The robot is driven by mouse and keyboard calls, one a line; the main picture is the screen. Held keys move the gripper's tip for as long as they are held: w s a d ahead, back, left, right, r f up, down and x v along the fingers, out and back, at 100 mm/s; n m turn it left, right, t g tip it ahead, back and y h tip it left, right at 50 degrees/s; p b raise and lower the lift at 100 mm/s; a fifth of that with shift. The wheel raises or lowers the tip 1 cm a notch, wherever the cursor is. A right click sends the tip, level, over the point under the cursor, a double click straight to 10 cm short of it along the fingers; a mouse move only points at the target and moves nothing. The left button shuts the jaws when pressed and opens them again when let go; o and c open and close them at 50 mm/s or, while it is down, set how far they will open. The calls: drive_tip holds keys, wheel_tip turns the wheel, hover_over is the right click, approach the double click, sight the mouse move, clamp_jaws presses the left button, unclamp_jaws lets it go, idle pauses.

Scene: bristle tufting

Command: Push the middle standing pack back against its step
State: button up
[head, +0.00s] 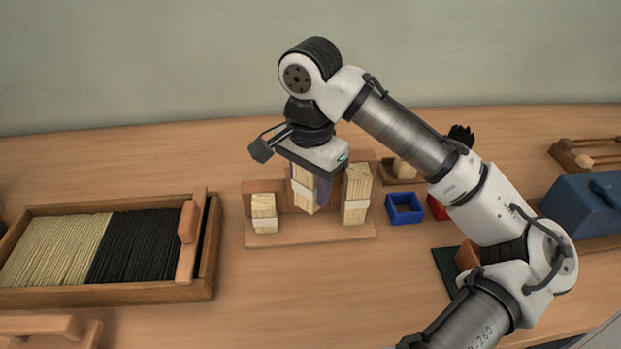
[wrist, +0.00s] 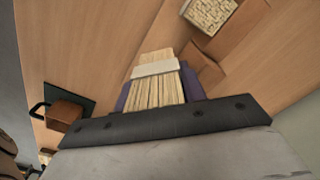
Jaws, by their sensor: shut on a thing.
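The middle pack (head: 303,196) is a bundle of pale bristles with a white band, standing upright between two other packs. My gripper (head: 312,186) is above it and shut on it, with a bluish finger along its right side. In the wrist view the held pack (wrist: 158,88) shows between the bluish fingers of my gripper (wrist: 160,95). My gripper hides its top, and I cannot tell whether its back touches the step. A short pack (head: 264,212) stands left and a taller pack (head: 356,195) right on the wooden stepped stand (head: 310,237).
A tray (head: 110,294) of pale and black bristles lies at the left. A blue square frame (head: 404,209) and a small wooden tray stand right of the stand. A green mat (head: 446,266) and a blue box (head: 585,205) are farther right. The table in front of the stand is clear.

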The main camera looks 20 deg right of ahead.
drive_tip(key=shift+f+b, duration=1.6)
drive_tip(key=shift+f, duration=1.8)
drive_tip(key=shift+w, duration=0.2)
drive_tip(key=shift+f, duration=0.3)
drive_tip(key=o, duration=1.2)
drive_tip(key=shift+s, duration=0.1)
